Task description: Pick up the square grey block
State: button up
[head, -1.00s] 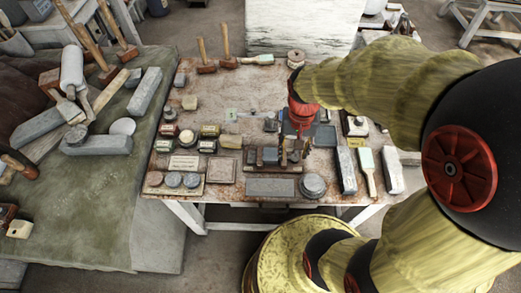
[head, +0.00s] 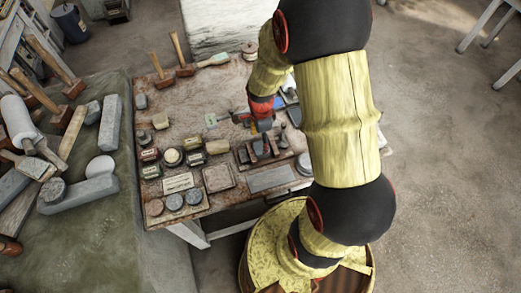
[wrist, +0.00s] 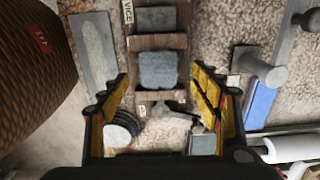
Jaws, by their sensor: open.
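The square grey block (wrist: 158,70) sits in a wooden rack (wrist: 143,42) in the wrist view, its top face toward the camera. A second, similar grey block (wrist: 156,18) lies in the same rack, farther up in the picture. My gripper (wrist: 160,76) is open and empty, its yellow-padded fingers spread to the left and right of the square block, with gaps on both sides. In the head view my gripper (head: 264,124) is over the rack (head: 263,158) on the worktable; the arm and gripper partly hide the blocks there.
A long grey slab (wrist: 93,50) lies left of the rack. A stack of dark discs (wrist: 122,128) and a small grey block (wrist: 203,143) lie near the fingers. Blue and grey pieces (wrist: 262,100) lie to the right.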

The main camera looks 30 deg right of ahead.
aim_at(261, 147)
notch_tip(261, 147, down, 6)
jog(key=shift+s+f+b, duration=0.1)
jog(key=shift+b, duration=0.35)
jog(key=shift+c, duration=1.1)
jog(key=c, duration=1.4)
jog(key=shift+o, duration=0.2)
